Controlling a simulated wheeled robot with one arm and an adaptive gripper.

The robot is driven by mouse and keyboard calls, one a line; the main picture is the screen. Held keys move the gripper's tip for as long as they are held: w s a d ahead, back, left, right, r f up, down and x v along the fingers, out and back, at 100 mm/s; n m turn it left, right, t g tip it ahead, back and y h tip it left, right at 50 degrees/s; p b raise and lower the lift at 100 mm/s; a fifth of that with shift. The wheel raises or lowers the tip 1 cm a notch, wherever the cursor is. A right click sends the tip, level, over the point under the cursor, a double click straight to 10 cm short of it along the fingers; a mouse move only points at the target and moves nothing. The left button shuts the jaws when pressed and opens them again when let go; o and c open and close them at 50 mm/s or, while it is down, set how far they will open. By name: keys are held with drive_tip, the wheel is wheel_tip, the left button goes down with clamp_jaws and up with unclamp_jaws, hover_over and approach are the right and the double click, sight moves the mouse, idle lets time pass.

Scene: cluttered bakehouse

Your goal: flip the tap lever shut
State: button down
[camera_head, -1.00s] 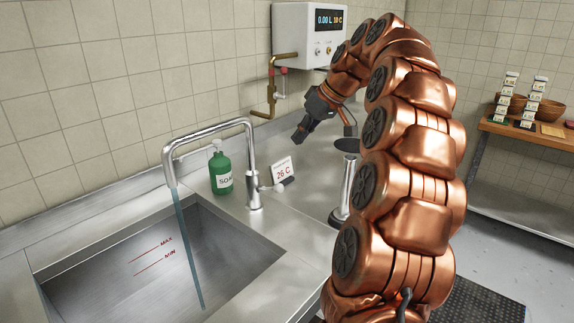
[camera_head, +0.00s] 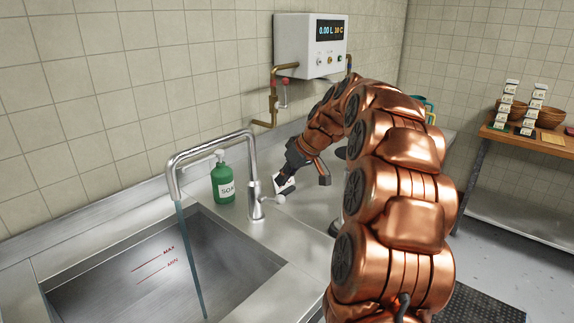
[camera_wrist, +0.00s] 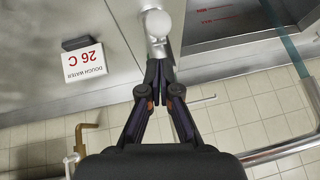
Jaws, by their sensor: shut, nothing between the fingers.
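The chrome tap (camera_head: 255,190) arches over the sink, and a blue stream of water (camera_head: 190,262) runs from its spout. Its short lever ends in a pale round knob (camera_head: 280,199) and sticks out to the right of the tap's base. The knob also shows large at the top of the wrist view (camera_wrist: 157,22). My gripper (camera_head: 281,187) is shut and empty, its fingertips close above and behind the lever in the head view. In the wrist view the joined fingertips (camera_wrist: 160,66) point at the tap just below the knob; I cannot tell whether they touch it.
A green soap bottle (camera_head: 223,180) stands left of the tap. The temperature card (camera_wrist: 83,67) reading 26 C stands beside my fingers. The sink (camera_head: 120,275) has MAX and MIN marks. A wall box (camera_head: 310,47) with brass pipes hangs behind. The counter right of the lever is clear.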

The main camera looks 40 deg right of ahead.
sight(272, 199)
drive_tip(key=shift+s+a+f, duration=0.1)
drive_tip(key=shift+s+f, duration=0.05)
drive_tip(key=shift+f, duration=0.45)
drive_tip(key=shift+s+a+f, duration=0.1)
drive_tip(key=shift+s+f, duration=0.05)
drive_tip(key=shift+f, duration=0.4)
drive_tip(key=shift+f, duration=0.2)
drive_tip(key=shift+f+b, duration=0.15)
drive_tip(key=shift+b, duration=0.4)
drive_tip(key=shift+s+d+t, duration=0.1)
drive_tip(key=shift+s+t, duration=0.05)
drive_tip(key=shift+t, duration=0.15)
